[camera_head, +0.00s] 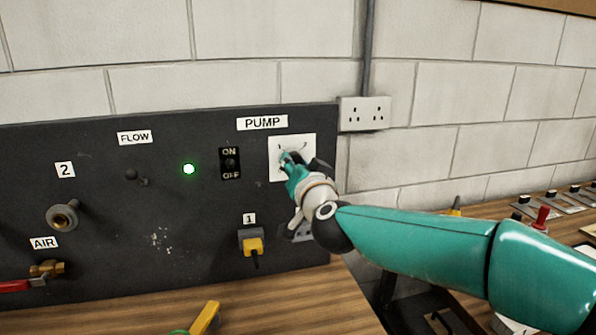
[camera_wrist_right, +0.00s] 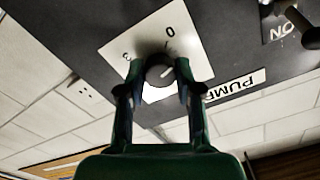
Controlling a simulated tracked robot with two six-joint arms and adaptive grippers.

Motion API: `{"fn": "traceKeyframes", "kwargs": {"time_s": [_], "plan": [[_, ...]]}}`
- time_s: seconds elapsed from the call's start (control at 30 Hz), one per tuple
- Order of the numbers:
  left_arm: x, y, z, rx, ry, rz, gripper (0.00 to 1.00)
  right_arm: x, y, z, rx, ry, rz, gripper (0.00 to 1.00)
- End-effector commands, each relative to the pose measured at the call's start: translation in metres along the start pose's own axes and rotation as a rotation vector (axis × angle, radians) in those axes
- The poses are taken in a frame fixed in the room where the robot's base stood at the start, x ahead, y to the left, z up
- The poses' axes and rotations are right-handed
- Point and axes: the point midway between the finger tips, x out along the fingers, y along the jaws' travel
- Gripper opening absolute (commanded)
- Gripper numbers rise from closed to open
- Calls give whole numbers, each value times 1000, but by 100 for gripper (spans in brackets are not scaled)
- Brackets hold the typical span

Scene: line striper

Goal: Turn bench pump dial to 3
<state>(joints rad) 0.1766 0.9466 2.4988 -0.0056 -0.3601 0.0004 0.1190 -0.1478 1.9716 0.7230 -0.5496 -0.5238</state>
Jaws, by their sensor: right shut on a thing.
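The pump dial (camera_wrist_right: 158,75) is a small round grey knob with a light pointer line, mounted on a white numbered plate (camera_head: 306,141) under the PUMP label (camera_head: 262,122). In the right wrist view, which is upside down, the line slants toward the upper right; I cannot tell for sure which number it points at. My right gripper (camera_head: 290,158) is at the plate. In the wrist view its fingers (camera_wrist_right: 160,70) are shut on the dial, one on each side. In the head view the gripper hides the knob. My left gripper is not in view.
The black panel (camera_head: 110,200) also carries an ON/OFF switch (camera_head: 230,163), a lit green lamp (camera_head: 189,169), a flow lever (camera_head: 136,178) and a yellow plug (camera_head: 252,245). A wall socket (camera_head: 364,113) is right of the panel. A yellow-handled thing (camera_head: 205,318) lies on the wooden bench.

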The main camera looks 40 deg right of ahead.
Motion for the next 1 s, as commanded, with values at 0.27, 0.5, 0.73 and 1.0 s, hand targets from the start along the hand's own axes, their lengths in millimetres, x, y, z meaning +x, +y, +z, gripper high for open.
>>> {"fn": "traceKeyframes", "kwargs": {"time_s": [0.27,0.5,0.73,1.0], "plan": [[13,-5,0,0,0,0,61,0,2,1,267,3,3,0],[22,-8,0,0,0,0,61,0,2,1,496,3,4,0],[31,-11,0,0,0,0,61,0,2,1,715,4,5,0],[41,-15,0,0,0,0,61,0,3,2,970,4,6,0]]}}
